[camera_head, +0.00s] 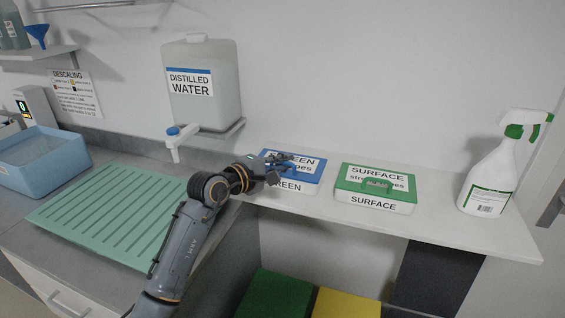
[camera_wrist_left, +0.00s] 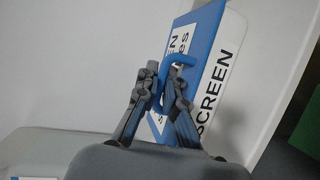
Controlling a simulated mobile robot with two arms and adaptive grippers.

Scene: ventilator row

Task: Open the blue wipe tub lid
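The blue wipe tub (camera_head: 289,187) is a white box marked SCREEN, standing on the white shelf below the water container. Its blue lid (camera_head: 314,179) lies flat on top, as far as I can see. In the left wrist view, the lid (camera_wrist_left: 211,52) carries a blue loop handle (camera_wrist_left: 181,61). My left gripper (camera_head: 284,167) is over the lid and covers part of its label. In the left wrist view its fingers (camera_wrist_left: 163,78) are close together on either side of the handle and look shut on it. My right gripper is not in view.
A green-lidded SURFACE tub (camera_head: 375,198) stands to the right, and a spray bottle (camera_head: 490,178) beyond it. The distilled water container (camera_head: 205,108) with its tap (camera_head: 178,138) is behind left. A green ribbed mat (camera_head: 112,215) and a blue basin (camera_head: 42,165) are on the left counter.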

